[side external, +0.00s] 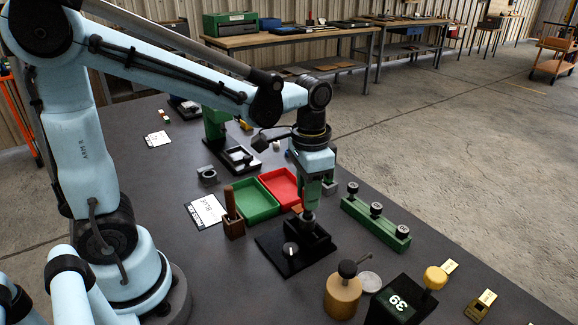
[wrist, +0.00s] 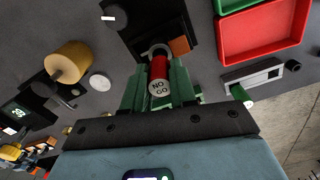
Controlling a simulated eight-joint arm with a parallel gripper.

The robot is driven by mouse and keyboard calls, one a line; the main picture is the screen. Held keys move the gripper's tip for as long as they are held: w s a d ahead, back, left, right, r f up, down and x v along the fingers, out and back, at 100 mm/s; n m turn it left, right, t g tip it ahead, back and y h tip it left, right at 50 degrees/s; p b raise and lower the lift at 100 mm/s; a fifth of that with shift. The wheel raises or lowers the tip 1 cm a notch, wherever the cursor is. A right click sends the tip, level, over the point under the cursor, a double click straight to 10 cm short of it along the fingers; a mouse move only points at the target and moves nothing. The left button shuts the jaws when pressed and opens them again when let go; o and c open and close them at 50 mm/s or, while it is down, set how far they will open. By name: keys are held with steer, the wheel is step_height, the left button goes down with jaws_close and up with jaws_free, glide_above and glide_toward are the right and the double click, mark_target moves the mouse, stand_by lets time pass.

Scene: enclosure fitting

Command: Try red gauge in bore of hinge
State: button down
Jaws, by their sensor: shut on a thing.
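The red gauge (wrist: 159,68) shows in the wrist view as a red cylinder with a pale end marked "NO GO" facing the camera. My gripper (wrist: 160,90) has its green jaws shut on it. Just beyond the gauge's far end is a grey rounded part (wrist: 157,48), apparently the hinge, at a black fixture (wrist: 150,22). Whether the gauge is in the bore or only against it, I cannot tell. In the side view my gripper (side external: 308,190) points down over the black fixture (side external: 282,262), and the jaws hide the red gauge.
A green tray (side external: 255,203) and a red tray (side external: 278,180) lie behind the fixture. A green rail with black knobs (side external: 375,225) is at right. A wooden holder (side external: 233,222) stands at left. A brass-coloured cylinder (side external: 342,298) and a black block marked 39 (side external: 396,302) stand in front.

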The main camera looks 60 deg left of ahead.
steer(key=shift+r, duration=0.1)
stand_by(0.5)
steer(key=shift+r, duration=2.65)
